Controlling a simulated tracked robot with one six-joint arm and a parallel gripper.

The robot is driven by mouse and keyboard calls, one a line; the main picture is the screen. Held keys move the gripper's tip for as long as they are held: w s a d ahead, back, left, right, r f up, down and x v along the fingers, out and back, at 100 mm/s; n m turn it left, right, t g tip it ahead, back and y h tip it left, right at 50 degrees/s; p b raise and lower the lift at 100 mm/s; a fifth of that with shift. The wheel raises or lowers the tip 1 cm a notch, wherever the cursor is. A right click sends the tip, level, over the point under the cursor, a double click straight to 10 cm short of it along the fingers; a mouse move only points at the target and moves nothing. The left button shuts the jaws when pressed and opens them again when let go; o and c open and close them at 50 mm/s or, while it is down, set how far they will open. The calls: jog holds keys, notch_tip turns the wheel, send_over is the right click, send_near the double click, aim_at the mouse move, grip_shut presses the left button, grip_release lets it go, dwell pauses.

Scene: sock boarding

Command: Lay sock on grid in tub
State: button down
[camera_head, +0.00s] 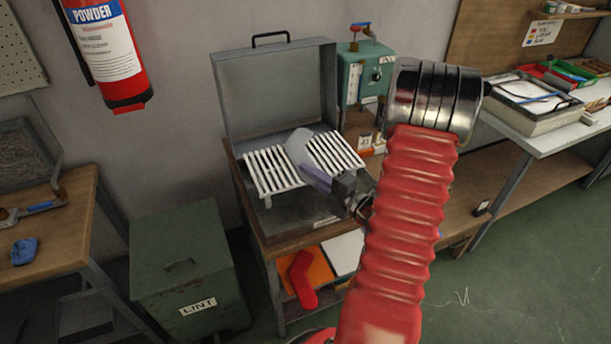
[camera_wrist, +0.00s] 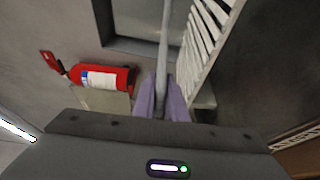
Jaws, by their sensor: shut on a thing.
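My gripper (camera_head: 312,176), with purple fingers, is shut on a flat grey piece, seemingly the sock (camera_head: 300,147). In the wrist view the sock (camera_wrist: 165,45) is a thin grey strip, seen edge-on between the fingers (camera_wrist: 162,100). In the head view it overlaps the middle of the white slatted grid (camera_head: 268,168); I cannot tell whether it touches the slats. The grid also shows in the wrist view (camera_wrist: 205,35). The grid is at the grey metal tub (camera_head: 305,219), whose lid (camera_head: 275,92) stands open behind. My gripper hides part of the tub's front.
A green box (camera_head: 346,77) with a red-handled part stands right behind the tub. A red sock-shaped piece (camera_head: 302,280) lies on an orange sheet below. A lint bin (camera_head: 185,265) stands to the left, and a fire extinguisher (camera_head: 105,50) hangs on the wall.

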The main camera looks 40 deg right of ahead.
jog(key=shift+f, duration=0.1)
jog(key=shift+f, duration=2.3)
jog(key=shift+f, duration=0.1)
jog(key=c, duration=2)
grip_release()
jog(key=shift+c, duration=0.6)
jog(key=shift+o, duration=1)
jog(key=shift+s+f, duration=0.1)
